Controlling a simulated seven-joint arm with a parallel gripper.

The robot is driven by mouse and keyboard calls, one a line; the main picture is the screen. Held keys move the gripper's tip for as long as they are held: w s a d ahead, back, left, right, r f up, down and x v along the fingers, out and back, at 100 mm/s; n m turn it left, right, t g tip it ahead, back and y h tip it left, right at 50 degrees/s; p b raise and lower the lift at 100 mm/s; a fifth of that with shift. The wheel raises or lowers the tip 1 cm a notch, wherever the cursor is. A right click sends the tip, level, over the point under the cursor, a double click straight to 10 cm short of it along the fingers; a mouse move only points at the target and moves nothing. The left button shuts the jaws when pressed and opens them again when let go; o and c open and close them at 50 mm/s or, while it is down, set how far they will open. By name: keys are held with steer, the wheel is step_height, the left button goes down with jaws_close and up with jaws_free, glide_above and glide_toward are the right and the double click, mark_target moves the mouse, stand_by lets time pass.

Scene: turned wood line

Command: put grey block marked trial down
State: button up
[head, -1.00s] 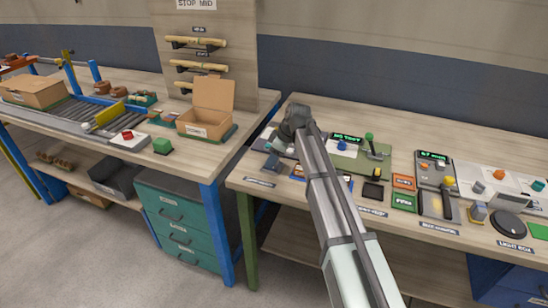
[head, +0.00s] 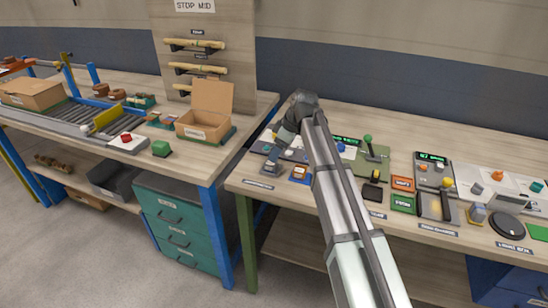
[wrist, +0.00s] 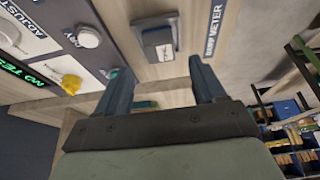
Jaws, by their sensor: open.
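My gripper (wrist: 160,76) is open, with one finger on either side and nothing between the tips. In the head view my gripper (head: 274,156) points down at the left end of the right bench, where the block is too small to make out clearly beside the fingers.
A label reading like a meter name (wrist: 214,28) lies beside the block. A panel with knobs (wrist: 60,50) is at the left. An open carton (head: 204,131) stands on the left bench.

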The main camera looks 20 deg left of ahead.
steer(key=v, duration=0.6)
steer(key=shift+d+r, duration=0.2)
steer(key=shift+r, duration=0.1)
steer(key=s+d+f+m+g+h, duration=0.1)
steer(key=s+d+f+m, duration=0.1)
steer(key=s+d+f, duration=0.6)
steer(key=s+d+f+m+h, duration=0.15)
steer(key=s+d+f, duration=0.35)
steer(key=s, duration=0.5)
steer(key=s+d+f+m+g, duration=0.25)
steer(key=s+d+f, duration=0.3)
steer(key=f, duration=0.45)
steer(key=s+d+f+m+g+h, duration=0.1)
steer(key=s+d+f+m, duration=0.3)
steer(key=d+f, duration=0.45)
steer(key=s+d+f+m+g, duration=0.1)
steer(key=s+d+f+m, duration=0.3)
steer(key=f, duration=0.8)
steer(key=s+d+f+m, duration=0.2)
steer(key=s+d+f, duration=0.3)
steer(key=s+f, duration=0.2)
steer(key=s+d+f+m+g, duration=0.1)
steer(key=s+d+f+m, duration=0.1)
steer(key=s+d+f, duration=0.4)
steer(key=s+f+h, duration=0.1)
steer(key=s+f, duration=0.1)
steer(key=s, duration=0.1)
steer(key=shift+s+f, duration=0.25)
steer(key=shift+f, duration=0.1)
